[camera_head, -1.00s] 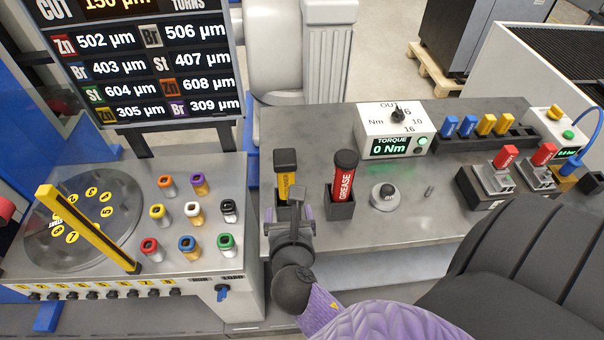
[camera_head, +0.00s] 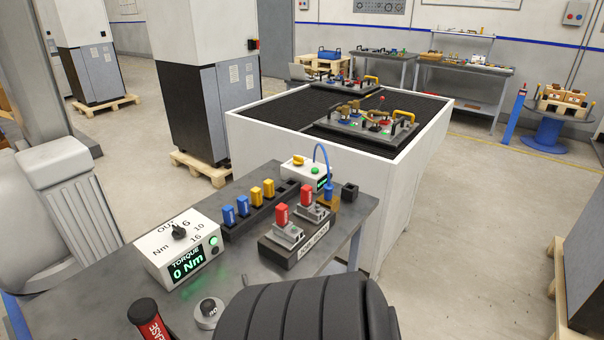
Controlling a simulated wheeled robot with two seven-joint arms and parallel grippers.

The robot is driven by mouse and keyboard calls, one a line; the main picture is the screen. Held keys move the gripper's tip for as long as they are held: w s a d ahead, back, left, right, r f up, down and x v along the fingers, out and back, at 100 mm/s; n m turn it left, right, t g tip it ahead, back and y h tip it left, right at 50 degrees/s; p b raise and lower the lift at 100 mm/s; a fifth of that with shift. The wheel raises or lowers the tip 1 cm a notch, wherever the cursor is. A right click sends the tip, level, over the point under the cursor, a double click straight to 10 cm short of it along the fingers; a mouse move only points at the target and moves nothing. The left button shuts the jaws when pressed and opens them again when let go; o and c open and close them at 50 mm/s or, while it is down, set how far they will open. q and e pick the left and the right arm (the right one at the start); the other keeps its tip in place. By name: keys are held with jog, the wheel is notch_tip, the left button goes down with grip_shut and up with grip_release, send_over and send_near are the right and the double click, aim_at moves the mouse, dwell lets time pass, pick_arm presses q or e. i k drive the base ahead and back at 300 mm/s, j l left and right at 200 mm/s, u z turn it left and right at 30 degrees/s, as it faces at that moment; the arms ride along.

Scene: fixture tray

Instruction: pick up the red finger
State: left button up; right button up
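Two red fingers stand upright on grey metal holders on a dark block on the workbench. The nearer red finger (camera_head: 282,216) is on the left and the farther red finger (camera_head: 306,195) is behind it to the right. Neither is held. Neither of my grippers is in view. A black ribbed part of my own body fills the bottom middle of the view, just in front of the dark block (camera_head: 288,254).
A black rack (camera_head: 259,213) with blue and yellow fingers stands left of the red ones. The torque box (camera_head: 178,247), a red grease tube (camera_head: 147,317) and a small box with a blue cable (camera_head: 306,173) share the bench. A white-walled bed (camera_head: 305,160) stands behind.

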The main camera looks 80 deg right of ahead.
aim_at(307, 191)
jog(key=z, duration=2.85)
